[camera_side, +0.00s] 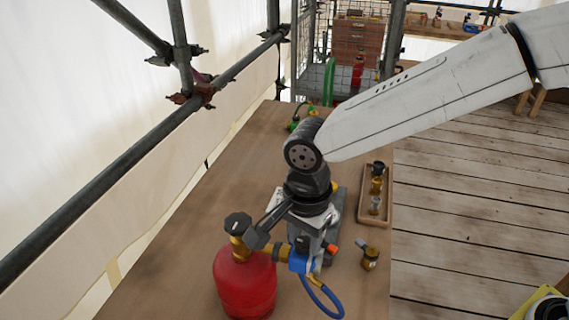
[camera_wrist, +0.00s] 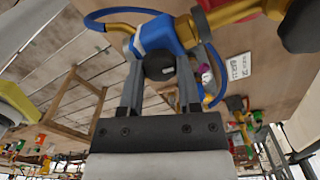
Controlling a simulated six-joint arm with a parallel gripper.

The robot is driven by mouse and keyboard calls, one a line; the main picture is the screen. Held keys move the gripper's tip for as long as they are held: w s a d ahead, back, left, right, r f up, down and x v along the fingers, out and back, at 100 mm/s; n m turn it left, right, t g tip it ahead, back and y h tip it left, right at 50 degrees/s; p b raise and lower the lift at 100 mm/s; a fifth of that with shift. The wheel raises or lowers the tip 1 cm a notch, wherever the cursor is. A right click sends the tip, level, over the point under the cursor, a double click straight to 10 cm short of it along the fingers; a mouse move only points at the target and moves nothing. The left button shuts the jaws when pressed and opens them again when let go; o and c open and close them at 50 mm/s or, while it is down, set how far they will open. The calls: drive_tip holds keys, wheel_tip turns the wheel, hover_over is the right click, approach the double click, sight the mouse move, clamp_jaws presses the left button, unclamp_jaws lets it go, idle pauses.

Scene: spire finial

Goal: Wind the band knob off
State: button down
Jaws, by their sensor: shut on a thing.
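A blue fitting (camera_side: 298,262) is on the brass pipe at the side of a red cylinder (camera_side: 245,284). The fitting also shows at the top of the wrist view (camera_wrist: 160,34). A round dark knob (camera_wrist: 158,66) sits on the fitting's near end. I take it for the band knob. My gripper (camera_wrist: 158,75) is shut on this knob, with one finger on each side. In the side view my gripper (camera_side: 305,238) points down at the fitting, and the knob is mostly hidden there. Another black knob (camera_side: 237,221) tops the cylinder's brass valve.
A blue hose (camera_side: 320,298) curves from the fitting over the wooden bench (camera_side: 180,265). A small brass fitting (camera_side: 370,258) stands to the right. A wooden tray (camera_side: 388,212) holds brass parts near the right edge. Scaffold tubes (camera_side: 100,148) run along the left. The bench's left part is clear.

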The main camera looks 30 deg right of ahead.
sight(305, 241)
drive_tip(key=m, duration=1.3)
drive_tip(key=shift+m, duration=0.3)
idle(0.3)
drive_tip(key=shift+c, duration=1.4)
unclamp_jaws()
drive_tip(key=shift+r, duration=3.95)
